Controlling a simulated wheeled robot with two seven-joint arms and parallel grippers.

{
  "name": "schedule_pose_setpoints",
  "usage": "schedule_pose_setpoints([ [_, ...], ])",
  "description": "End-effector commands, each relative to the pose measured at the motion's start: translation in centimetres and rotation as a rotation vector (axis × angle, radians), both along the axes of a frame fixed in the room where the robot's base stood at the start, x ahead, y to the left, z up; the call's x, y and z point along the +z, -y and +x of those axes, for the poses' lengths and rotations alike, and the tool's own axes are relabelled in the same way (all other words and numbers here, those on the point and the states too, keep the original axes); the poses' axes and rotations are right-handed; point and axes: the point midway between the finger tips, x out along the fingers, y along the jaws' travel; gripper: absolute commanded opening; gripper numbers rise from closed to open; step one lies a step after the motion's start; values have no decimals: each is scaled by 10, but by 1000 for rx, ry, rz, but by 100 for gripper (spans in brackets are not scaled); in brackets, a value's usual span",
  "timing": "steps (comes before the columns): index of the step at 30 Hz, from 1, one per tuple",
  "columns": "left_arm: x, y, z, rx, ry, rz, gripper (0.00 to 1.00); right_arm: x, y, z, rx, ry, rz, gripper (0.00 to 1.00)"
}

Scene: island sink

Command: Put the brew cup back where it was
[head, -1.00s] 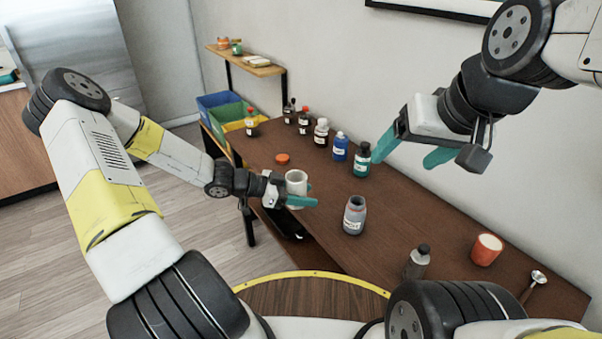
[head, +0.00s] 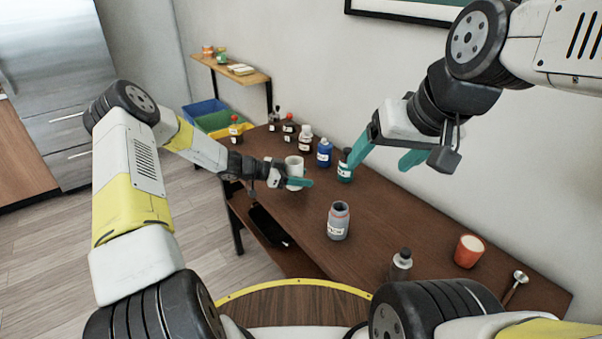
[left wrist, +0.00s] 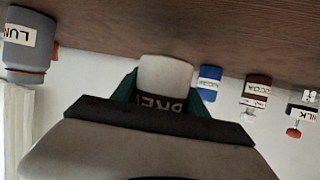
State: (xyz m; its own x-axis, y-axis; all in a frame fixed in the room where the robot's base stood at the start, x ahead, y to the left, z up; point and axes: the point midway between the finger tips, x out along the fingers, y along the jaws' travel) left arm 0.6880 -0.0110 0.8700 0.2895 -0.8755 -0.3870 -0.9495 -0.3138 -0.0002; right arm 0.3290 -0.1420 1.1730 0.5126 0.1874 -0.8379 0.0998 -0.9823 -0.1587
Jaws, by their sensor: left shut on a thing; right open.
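The brew cup (head: 294,165) is a white cup, upright over the far part of the brown table. My left gripper (head: 297,182) is shut on it, with a teal finger across its near side. In the left wrist view the cup (left wrist: 165,74) sits between the teal fingers, and its dark label is partly covered by the gripper. I cannot tell whether its base touches the table.
A grey open jar (head: 338,222) stands mid-table, right of the cup. A blue bottle (head: 324,153) and several dark-capped bottles line the back. An orange cup (head: 468,251), a grey bottle (head: 401,266) and a spoon (head: 514,287) are at right. Coloured bins (head: 212,118) stand beyond the table.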

Motion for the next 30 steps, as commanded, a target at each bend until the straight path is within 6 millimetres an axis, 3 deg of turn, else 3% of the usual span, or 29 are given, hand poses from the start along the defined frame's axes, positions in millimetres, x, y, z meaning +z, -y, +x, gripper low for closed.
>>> schedule_pose_setpoints([
  [4, -6, 2, 3, -1, -2, 1, 7, 0, 0, 0, 0, 0, 0, 77],
  [11, -35, 1, 3, -1, -2, 1, 7, 0, 0, 0, 0, 0, 0, 77],
  [21, -38, 1, 3, 0, 0, 0, 7, 0, 0, 0, 0, 0, 0, 77],
  [22, -38, 1, 3, 1, 0, 1, 56, 0, 0, 0, 0, 0, 0, 77],
  [25, -38, 1, 3, 0, 1, 1, 73, 0, 0, 0, 0, 0, 0, 77],
  [30, -38, 1, 3, 0, 1, 1, 73, 0, 0, 0, 0, 0, 0, 77],
])
